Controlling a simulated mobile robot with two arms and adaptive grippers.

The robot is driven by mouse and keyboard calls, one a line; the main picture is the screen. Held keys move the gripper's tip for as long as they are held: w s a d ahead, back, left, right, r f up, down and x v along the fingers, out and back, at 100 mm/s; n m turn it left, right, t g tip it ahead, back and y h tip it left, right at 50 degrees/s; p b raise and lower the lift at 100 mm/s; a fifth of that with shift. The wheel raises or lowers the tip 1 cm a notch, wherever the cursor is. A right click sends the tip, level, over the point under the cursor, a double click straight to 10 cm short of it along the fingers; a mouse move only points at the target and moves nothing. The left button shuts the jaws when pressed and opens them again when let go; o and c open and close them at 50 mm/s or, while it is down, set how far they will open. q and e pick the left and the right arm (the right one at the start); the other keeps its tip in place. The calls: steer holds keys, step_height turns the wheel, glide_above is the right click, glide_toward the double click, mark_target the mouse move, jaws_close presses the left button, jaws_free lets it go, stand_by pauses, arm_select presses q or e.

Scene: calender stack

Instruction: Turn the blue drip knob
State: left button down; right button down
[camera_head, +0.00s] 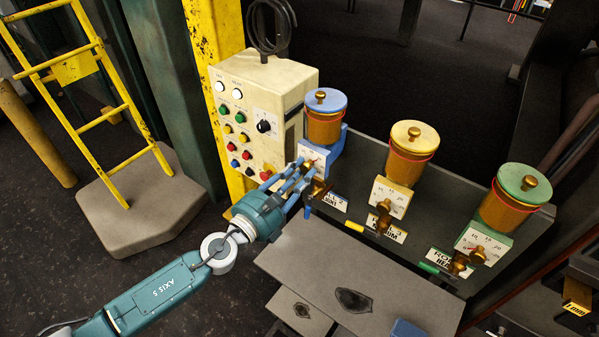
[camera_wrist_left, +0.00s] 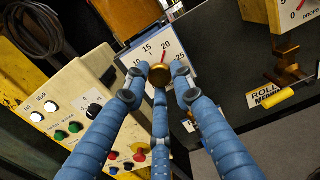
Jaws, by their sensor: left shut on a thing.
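The blue drip unit (camera_head: 325,118) stands at the left of a row of three, with a blue lid, an amber cup and a white dial. Its brass knob (camera_wrist_left: 160,75) sits in front of the dial, which shows 10, 15, 20 and 25 in the left wrist view. My left gripper (camera_head: 308,180) is at this unit, with its blue fingers shut around the knob. The fingers partly hide the dial's lower part and the knob in the head view. The red pointer (camera_wrist_left: 164,56) shows near the 20. My right gripper is not in view.
A cream control box (camera_head: 285,85) with coloured buttons stands close on the left of the gripper. Yellow (camera_head: 412,145) and green (camera_head: 518,190) drip units stand to the right. A grey plate (camera_head: 310,262) lies below them. A yellow ladder (camera_head: 100,120) stands far left.

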arm_select(q)
steer(key=shift+s+f, duration=0.2)
steer(key=shift+f, duration=0.45)
steer(key=c, duration=1.5)
jaws_free()
steer(key=shift+o, duration=0.2)
steer(key=shift+w+r, duration=0.15)
steer(key=shift+r, duration=0.2)
steer(key=v, duration=1.2)
